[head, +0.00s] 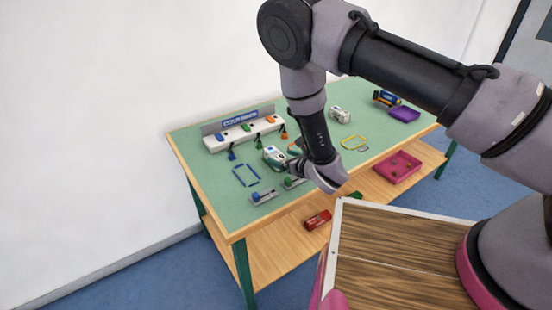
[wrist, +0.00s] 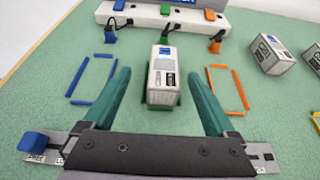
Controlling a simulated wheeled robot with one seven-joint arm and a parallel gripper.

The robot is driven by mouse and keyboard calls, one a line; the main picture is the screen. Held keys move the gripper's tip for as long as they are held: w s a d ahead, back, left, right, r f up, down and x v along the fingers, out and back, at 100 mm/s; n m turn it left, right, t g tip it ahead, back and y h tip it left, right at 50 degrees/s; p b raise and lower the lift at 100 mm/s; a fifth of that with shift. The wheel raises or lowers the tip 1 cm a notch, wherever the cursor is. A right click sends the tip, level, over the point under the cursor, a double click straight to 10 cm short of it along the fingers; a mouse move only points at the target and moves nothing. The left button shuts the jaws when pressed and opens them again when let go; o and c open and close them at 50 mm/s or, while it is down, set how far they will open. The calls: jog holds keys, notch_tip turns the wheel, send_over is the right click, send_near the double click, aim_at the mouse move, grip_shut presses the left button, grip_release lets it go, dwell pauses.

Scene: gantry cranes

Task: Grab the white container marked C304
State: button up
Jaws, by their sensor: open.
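A white container (wrist: 162,78) with a blue patch and dark printed labels stands in the wrist view between the two teal fingers of my open gripper (wrist: 160,72). It sits on a green-marked spot, with a gap to each finger. I cannot read its marking. Two more white containers, a nearer one (wrist: 268,55) and one at the right edge (wrist: 315,60), stand to the right; their markings are too small to read surely. In the head view, the container (head: 273,155) is beside my gripper (head: 290,163), low over the green table.
Blue (wrist: 92,78) and orange (wrist: 228,88) outlines flank the container. A white rack (wrist: 165,18) with coloured blocks and small hooks stands behind it. A blue-knobbed slider (wrist: 35,142) is front left. Purple (head: 404,113) and pink (head: 398,167) trays are farther right.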

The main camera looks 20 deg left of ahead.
aim_at(276, 154)
jog(key=shift+w+d+x, duration=0.1)
jog(key=shift+d+x, duration=0.05)
jog(key=shift+x, duration=1.4)
jog(key=shift+w+d+x, duration=0.1)
jog(key=shift+w+x, duration=0.05)
jog(key=shift+x, duration=1.4)
jog(key=shift+f, duration=0.1)
grip_shut()
